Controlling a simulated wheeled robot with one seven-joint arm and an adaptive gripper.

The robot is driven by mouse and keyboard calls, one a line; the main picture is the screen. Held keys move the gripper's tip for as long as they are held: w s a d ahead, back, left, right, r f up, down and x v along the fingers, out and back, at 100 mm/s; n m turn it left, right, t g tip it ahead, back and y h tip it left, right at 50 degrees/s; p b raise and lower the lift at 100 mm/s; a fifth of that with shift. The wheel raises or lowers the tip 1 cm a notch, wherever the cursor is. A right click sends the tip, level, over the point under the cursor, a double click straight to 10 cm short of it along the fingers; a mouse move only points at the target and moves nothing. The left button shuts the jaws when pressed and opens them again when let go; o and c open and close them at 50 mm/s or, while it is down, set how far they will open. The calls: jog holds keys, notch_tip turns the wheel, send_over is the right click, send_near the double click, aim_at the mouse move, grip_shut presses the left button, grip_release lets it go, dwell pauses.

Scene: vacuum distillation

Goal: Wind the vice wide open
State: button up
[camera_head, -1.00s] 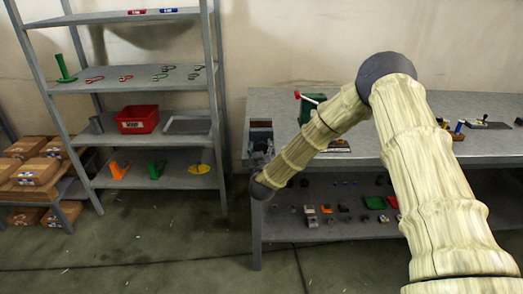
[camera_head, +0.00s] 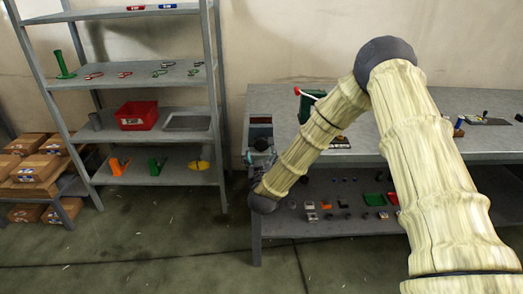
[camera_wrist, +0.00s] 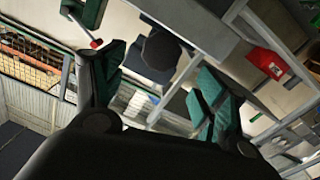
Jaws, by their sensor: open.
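The grey vice (camera_head: 260,132) sits at the left end of the workbench, partly covered by my gripper and wrist. My gripper (camera_head: 261,157) is just below and in front of it, small and hard to make out in the head view. In the wrist view my gripper (camera_wrist: 160,90) is open, with its two green-padded fingers spread apart. A dark, blunt rounded part (camera_wrist: 160,50) shows between the fingers, apparently the end of the vice's screw. I cannot tell whether either finger touches it. The vice's jaw gap is not clear.
A green press (camera_head: 308,105) with a red-tipped lever stands on the workbench (camera_head: 400,100) right of the vice. A grey shelf rack with a red bin (camera_head: 137,116) stands left. Small parts lie on the lower bench shelf. Floor in front is clear.

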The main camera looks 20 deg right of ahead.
jog(key=shift+v, duration=2.5)
